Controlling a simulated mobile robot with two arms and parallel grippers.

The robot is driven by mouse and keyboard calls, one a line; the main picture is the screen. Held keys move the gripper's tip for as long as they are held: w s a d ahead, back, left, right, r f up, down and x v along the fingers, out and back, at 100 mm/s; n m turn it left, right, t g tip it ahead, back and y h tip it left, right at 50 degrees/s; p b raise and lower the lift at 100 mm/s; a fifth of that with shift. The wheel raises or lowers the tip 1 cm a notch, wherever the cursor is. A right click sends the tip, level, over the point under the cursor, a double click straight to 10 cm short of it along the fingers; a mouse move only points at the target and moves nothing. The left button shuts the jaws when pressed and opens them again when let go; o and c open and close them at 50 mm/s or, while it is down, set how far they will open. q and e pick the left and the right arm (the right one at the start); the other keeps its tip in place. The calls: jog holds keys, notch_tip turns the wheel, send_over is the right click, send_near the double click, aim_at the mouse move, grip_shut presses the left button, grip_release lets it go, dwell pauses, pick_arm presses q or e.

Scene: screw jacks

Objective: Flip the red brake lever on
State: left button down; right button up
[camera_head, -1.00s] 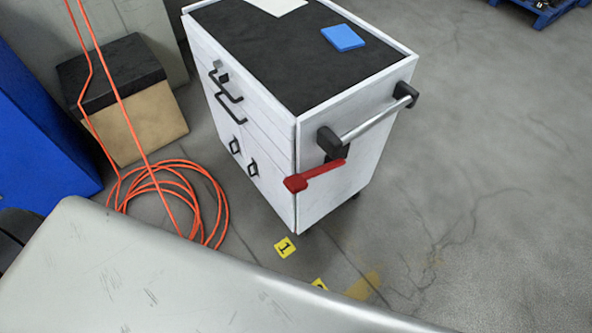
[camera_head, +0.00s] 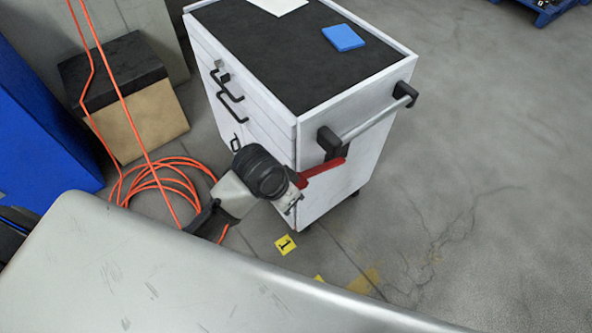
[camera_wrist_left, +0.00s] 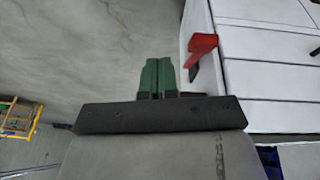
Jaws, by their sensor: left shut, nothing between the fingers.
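The red brake lever (camera_head: 322,171) is on the side of the white cart (camera_head: 345,200), below its bar handle. My left arm's wrist covers the lever's left end in the head view. In the left wrist view, the red lever (camera_wrist_left: 200,48) shows just right of my left gripper (camera_wrist_left: 158,64). The gripper's green fingers are together and empty, with a narrow gap between them and the lever. The fingertips cannot be made out in the head view. My right gripper is in neither view.
The cart's bar handle (camera_head: 372,124) sticks out above the lever.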

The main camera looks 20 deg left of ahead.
pick_arm(q)
jog(key=w+a+r, duration=0.1)
jog(key=w+r, duration=0.1)
jog(key=w, duration=0.4)
jog(key=w+a+r+m+g+y, duration=0.1)
jog(key=w+r, duration=0.1)
jog(key=w, duration=0.4)
jog(key=shift+w+r, duration=0.2)
jog(key=shift+r, duration=0.1)
jog(key=shift+f, duration=0.1)
jog(key=f, duration=0.6)
jog(key=w+d+f, duration=0.1)
jog(key=f, duration=0.3)
jog(key=shift+s+a+f, duration=0.2)
jog(key=shift+f, duration=0.4)
jog(key=shift+s+a+f, duration=0.15)
jog(key=shift+s+f, duration=0.05)
jog(key=shift+f, duration=0.35)
jog(key=shift+s+a+f, duration=0.15)
jog(key=shift+s+f, duration=0.05)
jog(key=shift+f, duration=0.4)
